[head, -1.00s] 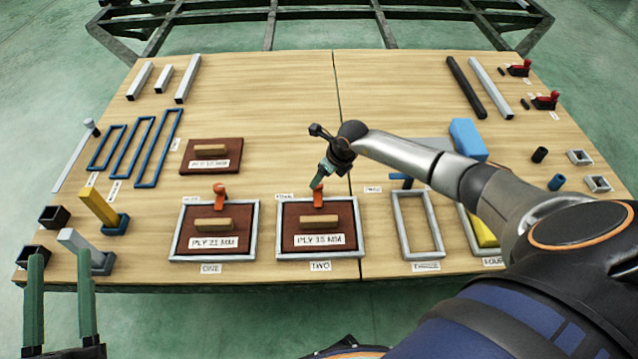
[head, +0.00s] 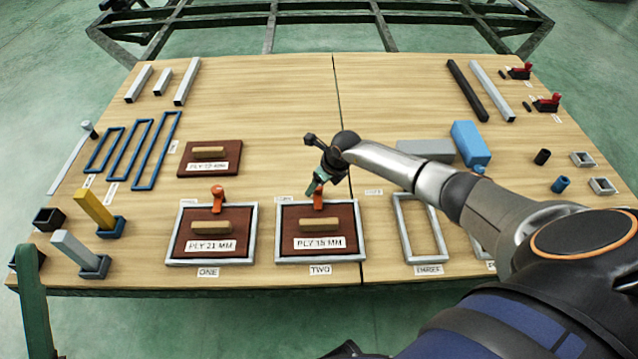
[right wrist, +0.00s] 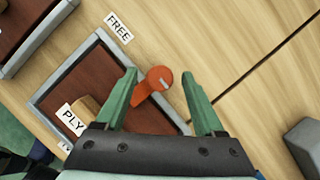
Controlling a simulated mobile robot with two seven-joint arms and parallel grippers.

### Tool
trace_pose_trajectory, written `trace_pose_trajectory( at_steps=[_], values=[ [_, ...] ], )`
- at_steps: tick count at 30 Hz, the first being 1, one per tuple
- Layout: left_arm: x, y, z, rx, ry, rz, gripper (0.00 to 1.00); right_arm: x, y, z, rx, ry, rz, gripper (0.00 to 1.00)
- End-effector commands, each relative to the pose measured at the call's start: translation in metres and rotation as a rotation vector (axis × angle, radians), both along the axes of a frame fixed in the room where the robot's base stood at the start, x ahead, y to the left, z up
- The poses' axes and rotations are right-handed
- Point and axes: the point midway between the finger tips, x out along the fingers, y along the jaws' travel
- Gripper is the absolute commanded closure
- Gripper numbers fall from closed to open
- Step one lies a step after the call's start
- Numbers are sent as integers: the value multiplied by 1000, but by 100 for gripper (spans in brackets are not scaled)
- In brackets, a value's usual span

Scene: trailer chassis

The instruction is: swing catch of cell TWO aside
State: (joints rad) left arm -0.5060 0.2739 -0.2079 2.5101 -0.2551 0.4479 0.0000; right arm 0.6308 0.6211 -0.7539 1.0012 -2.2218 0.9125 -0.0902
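Cell TWO (head: 279,232) is a grey frame around a brown plywood panel (head: 290,213) with a wooden handle, labelled PLY 18 MM. Its orange catch (head: 319,201) sits at the far edge, its arm reaching over the frame onto the panel. My right gripper (head: 316,187) is at this catch. In the right wrist view, its green fingers (right wrist: 161,100) are apart, with the catch (right wrist: 158,80) showing between them; I cannot tell any contact. My left gripper (head: 35,300) shows only one finger at the lower left edge, so its opening is hidden.
Cell ONE (head: 173,235) with its own orange catch (head: 217,194) stands left of cell TWO. The empty frame THREE (head: 400,235) is to the right, under my right arm. A FREE label (right wrist: 118,27) lies beside cell TWO. The board's middle far area is clear.

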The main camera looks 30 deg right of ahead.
Motion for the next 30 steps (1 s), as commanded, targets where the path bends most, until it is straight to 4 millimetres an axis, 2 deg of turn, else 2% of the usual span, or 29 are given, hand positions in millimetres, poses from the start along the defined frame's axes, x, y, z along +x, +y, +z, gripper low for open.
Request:
trace_pose_trajectory(
  at_steps=[2,18,30],
  values=[
    [0,0,0,0,0,0,50,0,0,0,0,0,0,39],
    [0,0,0,0,2,0,50,0,0,0,0,1,0,100],
    [2,0,2,0,12,4,50,-1,0,1,0,1,-22,100]
  ],
)
